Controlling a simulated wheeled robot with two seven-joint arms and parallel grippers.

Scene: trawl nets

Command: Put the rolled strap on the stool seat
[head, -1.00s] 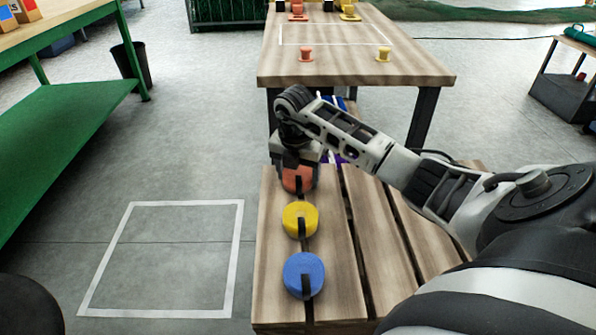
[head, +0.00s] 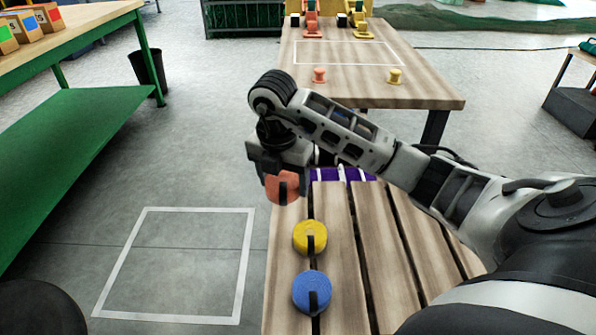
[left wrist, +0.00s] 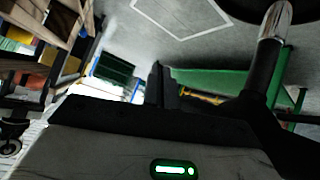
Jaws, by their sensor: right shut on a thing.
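My right gripper (head: 282,172) is shut on the orange-red rolled strap (head: 284,190), which has a dark band. It holds the roll above the far left corner of the slatted bench; the jaws hide its top. A dark round surface (head: 38,306), cut off at the lower left of the head view, looks like the stool seat. The left wrist view shows a chrome post (left wrist: 274,22) with dark parts, likely of the stool. Dark finger shapes of my left gripper (left wrist: 165,85) show there, but their opening is unclear.
A yellow roll (head: 309,237) and a blue roll (head: 312,292) stand on the slatted bench (head: 376,250). A white square (head: 245,265) marks clear floor to its left. A green workbench (head: 75,140) is at left, a wooden table (head: 430,90) behind.

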